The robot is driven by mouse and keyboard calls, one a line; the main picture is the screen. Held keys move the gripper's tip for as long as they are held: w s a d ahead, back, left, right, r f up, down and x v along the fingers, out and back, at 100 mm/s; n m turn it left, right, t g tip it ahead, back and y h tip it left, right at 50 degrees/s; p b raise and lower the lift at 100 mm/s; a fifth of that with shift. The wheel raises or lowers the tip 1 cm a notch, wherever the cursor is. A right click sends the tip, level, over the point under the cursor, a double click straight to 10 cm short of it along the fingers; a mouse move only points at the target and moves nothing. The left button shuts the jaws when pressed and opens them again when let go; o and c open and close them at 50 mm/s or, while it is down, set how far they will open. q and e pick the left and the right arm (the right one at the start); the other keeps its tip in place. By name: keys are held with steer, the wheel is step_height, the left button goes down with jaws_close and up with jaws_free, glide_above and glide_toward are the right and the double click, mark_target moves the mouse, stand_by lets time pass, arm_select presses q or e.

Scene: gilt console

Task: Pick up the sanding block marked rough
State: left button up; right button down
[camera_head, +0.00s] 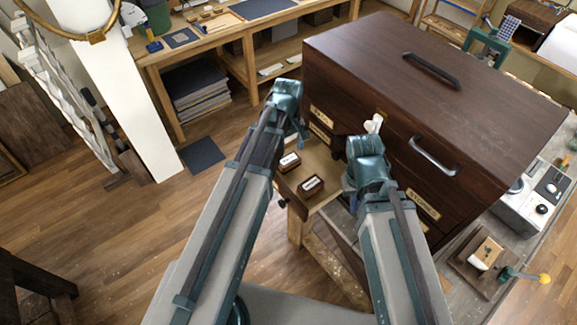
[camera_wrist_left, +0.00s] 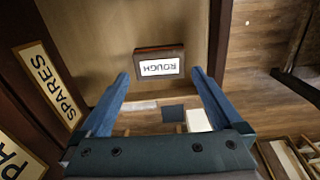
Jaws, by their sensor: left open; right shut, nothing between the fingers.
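In the left wrist view the sanding block marked ROUGH (camera_wrist_left: 158,54) is dark brown with a white label, upside down in that view. It lies on the pale drawer floor (camera_wrist_left: 95,40), beyond and between the fingertips of my left gripper (camera_wrist_left: 160,77). These are open and empty. In the head view two small dark labelled blocks, a farther one (camera_head: 287,167) and a nearer one (camera_head: 311,190), lie in the open drawer (camera_head: 320,160); their words are too small to read. My left gripper (camera_head: 296,132) is above the drawer. My right gripper (camera_head: 350,196), partly hidden by its wrist, is shut by the drawer's right side.
A SPARES label (camera_wrist_left: 48,84) shows in the left wrist view. A workbench (camera_head: 200,45) is at the back left. The floor left of my arms is mostly clear.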

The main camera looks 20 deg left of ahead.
mark_target(288, 159)
arm_select(q)
step_height(288, 159, down, 5)
steer(key=b, duration=0.5)
steer(key=shift+f, duration=0.15)
steer(key=shift+c, duration=0.2)
steer(key=c, duration=1)
